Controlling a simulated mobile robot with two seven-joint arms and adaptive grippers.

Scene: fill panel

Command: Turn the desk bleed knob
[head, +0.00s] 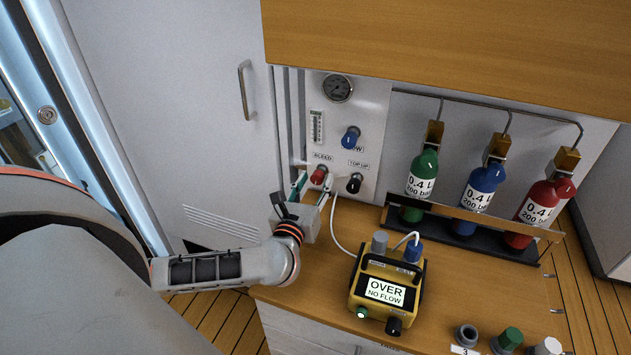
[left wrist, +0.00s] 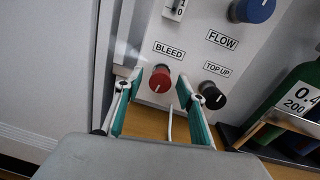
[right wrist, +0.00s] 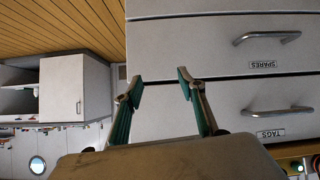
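The red bleed knob (head: 319,175) sits on the white panel (head: 374,105) above the desk, under a BLEED label. It also shows in the left wrist view (left wrist: 160,79), with a white pointer line on its face. My left gripper (head: 312,188) is open just in front of the knob. In the left wrist view the left gripper's fingertips (left wrist: 159,80) lie to either side of the knob; I cannot tell if they touch it. My right gripper (right wrist: 160,84) is open and empty, facing drawers away from the panel.
A blue FLOW knob (head: 351,138) and a black TOP UP knob (head: 354,183) are close to the right. A yellow meter (head: 373,312) reading OVER NO FLOW stands on the desk (head: 330,265), with a white hose behind. Green (head: 423,172), blue (head: 482,188) and red (head: 541,207) cylinders stand racked.

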